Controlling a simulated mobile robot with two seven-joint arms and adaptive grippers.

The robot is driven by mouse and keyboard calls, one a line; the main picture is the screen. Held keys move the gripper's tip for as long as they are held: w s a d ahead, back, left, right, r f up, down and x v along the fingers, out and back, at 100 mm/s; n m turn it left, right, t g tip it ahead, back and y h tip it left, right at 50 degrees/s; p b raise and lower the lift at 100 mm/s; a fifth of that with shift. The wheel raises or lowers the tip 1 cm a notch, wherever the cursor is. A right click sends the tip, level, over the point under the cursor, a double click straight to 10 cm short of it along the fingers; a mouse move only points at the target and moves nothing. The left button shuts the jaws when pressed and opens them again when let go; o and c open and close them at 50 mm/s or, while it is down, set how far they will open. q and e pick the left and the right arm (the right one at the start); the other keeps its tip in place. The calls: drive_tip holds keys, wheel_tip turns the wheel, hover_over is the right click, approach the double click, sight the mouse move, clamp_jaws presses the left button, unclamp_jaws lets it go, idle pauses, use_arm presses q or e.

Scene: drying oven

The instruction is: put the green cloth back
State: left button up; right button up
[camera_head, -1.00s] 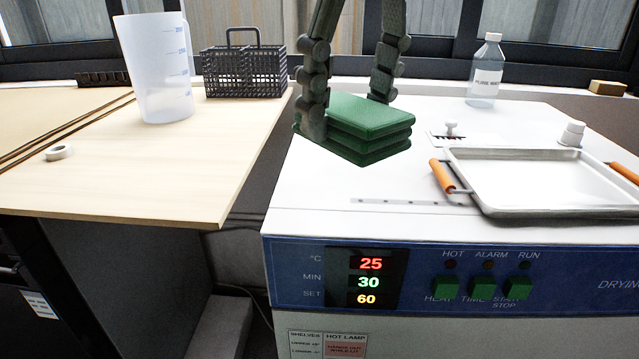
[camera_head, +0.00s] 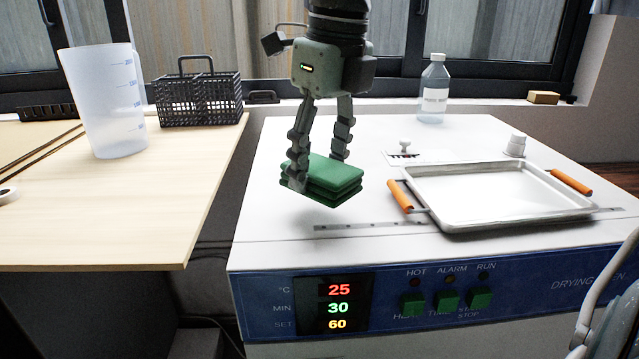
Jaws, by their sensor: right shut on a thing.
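The green cloth (camera_head: 335,172) is a folded stack of several layers. It is at the left part of the white oven top, left of the tray. My right gripper (camera_head: 318,172) comes down from above with its fingers on two sides of the cloth and is shut on it. The cloth looks level, at or just above the oven top; I cannot tell whether its underside touches. The far finger's tip is hidden behind the cloth. My left gripper is not in view.
A metal tray (camera_head: 500,197) with orange handles stands right of the cloth, behind a ruler-like strip (camera_head: 370,226). A bottle (camera_head: 433,90), a white knob (camera_head: 404,147) and a white cap (camera_head: 515,145) stand farther back. A jug (camera_head: 105,105) and black basket (camera_head: 200,100) stand on the left table.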

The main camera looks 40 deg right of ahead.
sight(323, 166)
wheel_tip(323, 166, down, 3)
drive_tip(key=shift+f, duration=0.5)
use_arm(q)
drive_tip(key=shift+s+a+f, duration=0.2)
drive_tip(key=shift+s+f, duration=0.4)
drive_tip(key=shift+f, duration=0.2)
use_arm(e)
drive_tip(key=shift+f, duration=0.1)
drive_tip(key=o, duration=1)
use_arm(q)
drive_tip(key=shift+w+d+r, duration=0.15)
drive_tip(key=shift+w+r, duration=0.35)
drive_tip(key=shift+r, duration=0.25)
use_arm(e)
drive_tip(key=shift+o, duration=0.6)
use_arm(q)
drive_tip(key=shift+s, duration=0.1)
